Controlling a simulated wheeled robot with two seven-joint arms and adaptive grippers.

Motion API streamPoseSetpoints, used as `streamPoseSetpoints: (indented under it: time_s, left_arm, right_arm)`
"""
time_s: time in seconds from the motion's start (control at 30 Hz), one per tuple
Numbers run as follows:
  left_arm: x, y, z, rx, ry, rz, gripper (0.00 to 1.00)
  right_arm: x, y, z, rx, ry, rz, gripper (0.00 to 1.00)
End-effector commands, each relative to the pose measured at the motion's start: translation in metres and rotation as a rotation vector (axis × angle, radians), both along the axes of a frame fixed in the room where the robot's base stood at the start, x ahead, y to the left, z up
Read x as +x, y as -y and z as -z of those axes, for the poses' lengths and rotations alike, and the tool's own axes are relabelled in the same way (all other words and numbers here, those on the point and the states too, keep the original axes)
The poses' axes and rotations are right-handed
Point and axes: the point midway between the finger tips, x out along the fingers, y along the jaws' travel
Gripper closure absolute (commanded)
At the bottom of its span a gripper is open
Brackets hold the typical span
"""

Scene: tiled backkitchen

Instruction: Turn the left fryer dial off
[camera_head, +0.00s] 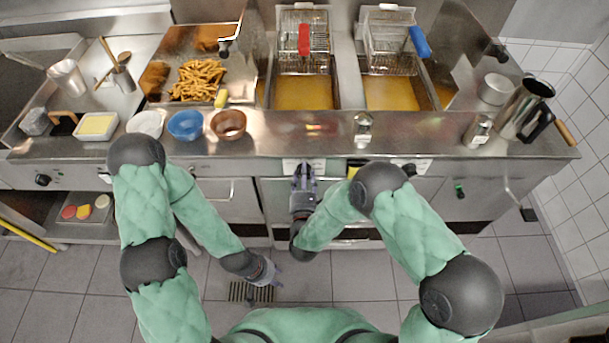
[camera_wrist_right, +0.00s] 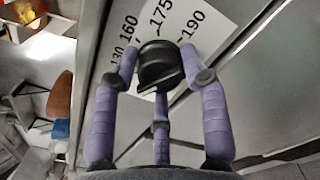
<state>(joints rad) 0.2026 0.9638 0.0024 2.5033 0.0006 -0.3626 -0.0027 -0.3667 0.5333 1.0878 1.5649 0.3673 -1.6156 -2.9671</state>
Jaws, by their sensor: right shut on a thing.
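The left fryer dial is a black knob (camera_wrist_right: 162,72) on a white scale plate (camera_wrist_right: 205,22) marked 130, 160, 175 and 190, in the right wrist view. My right gripper (camera_wrist_right: 158,52) has its purple fingers around the knob, shut on it. In the head view my right gripper (camera_head: 304,172) is at the front panel below the left fryer (camera_head: 303,93), and it hides the dial there. My left gripper (camera_head: 264,272) hangs low over the floor, away from the panel. It looks empty, but its finger opening is too small to judge.
The right fryer (camera_head: 392,93) has a blue-handled basket (camera_head: 390,45); the left basket (camera_head: 303,35) has a red handle. Bowls, shakers and a steel jug (camera_head: 522,108) stand on the counter. A green-marked knob (camera_head: 460,188) is farther right. Tiled floor is free below.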

Motion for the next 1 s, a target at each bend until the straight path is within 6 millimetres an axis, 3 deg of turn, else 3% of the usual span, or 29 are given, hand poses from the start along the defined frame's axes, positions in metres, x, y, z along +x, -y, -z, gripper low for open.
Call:
streamPoseSetpoints:
  time_s: [0.03, 0.07, 0.13, 0.57, 0.67, 1.0]
  left_arm:
    - [0.000, 0.000, 0.000, 0.000, 0.000, 0.000, 0.60]
    - [0.000, 0.000, 0.000, 0.000, 0.000, 0.000, 0.60]
    - [0.000, 0.000, 0.000, 0.000, 0.000, 0.000, 0.60]
    - [0.000, 0.000, 0.000, 0.000, 0.000, 0.000, 0.60]
    - [0.000, 0.000, 0.000, 0.000, 0.000, 0.000, 0.60]
    - [0.000, 0.000, 0.000, 0.000, 0.000, 0.000, 0.60]
  right_arm:
    - [0.000, -0.003, 0.001, -0.001, -0.003, -0.010, 0.88]
    - [0.000, -0.003, 0.001, -0.001, -0.003, -0.010, 0.49]
    - [0.000, -0.003, 0.001, -0.001, -0.004, -0.008, 0.31]
    - [-0.006, -0.001, 0.002, 0.000, -0.004, -0.005, 0.31]
    - [-0.018, -0.002, 0.001, 0.000, -0.004, -0.006, 0.31]
    - [-0.084, -0.003, 0.002, -0.001, -0.004, -0.009, 0.31]
